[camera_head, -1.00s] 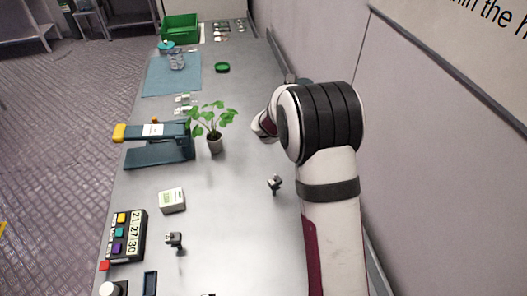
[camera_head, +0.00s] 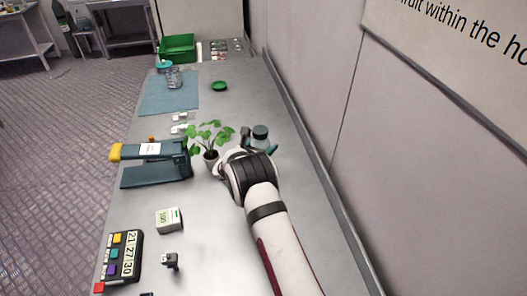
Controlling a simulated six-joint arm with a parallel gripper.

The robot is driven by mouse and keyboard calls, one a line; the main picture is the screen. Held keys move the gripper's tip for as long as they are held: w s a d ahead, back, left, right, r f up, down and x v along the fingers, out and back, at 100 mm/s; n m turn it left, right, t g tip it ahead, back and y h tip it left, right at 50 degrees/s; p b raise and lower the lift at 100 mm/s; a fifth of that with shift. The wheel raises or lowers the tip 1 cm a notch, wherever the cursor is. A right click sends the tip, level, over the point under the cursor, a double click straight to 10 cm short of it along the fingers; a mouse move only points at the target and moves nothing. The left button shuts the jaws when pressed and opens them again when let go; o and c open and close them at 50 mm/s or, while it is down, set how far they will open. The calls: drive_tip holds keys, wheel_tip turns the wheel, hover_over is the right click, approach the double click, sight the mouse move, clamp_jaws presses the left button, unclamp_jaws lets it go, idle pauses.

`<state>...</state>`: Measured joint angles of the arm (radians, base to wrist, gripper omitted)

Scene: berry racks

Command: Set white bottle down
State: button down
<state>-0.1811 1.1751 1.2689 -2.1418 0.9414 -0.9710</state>
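My arm reaches in from the lower right, and its white and black wrist is beside the potted plant (camera_head: 211,137). My gripper (camera_head: 260,138) is partly in view just beyond the wrist, as a dark teal round part with small pieces at its sides. Its fingertips are hidden, so I cannot tell whether it is open or holds anything. I cannot make out a white bottle in this view; it may be hidden behind my wrist. The grey table (camera_head: 215,225) runs away from me.
A teal stand with a yellow end (camera_head: 150,150) is left of the plant. A white box (camera_head: 169,220), a timer (camera_head: 124,258) and a small dark clip (camera_head: 170,261) are nearer. A blue mat (camera_head: 155,97), a green lid (camera_head: 219,85) and a green crate (camera_head: 178,48) are farther. The wall (camera_head: 320,110) bounds the right.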

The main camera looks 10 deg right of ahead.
drive_tip(key=shift+f, duration=1.15)
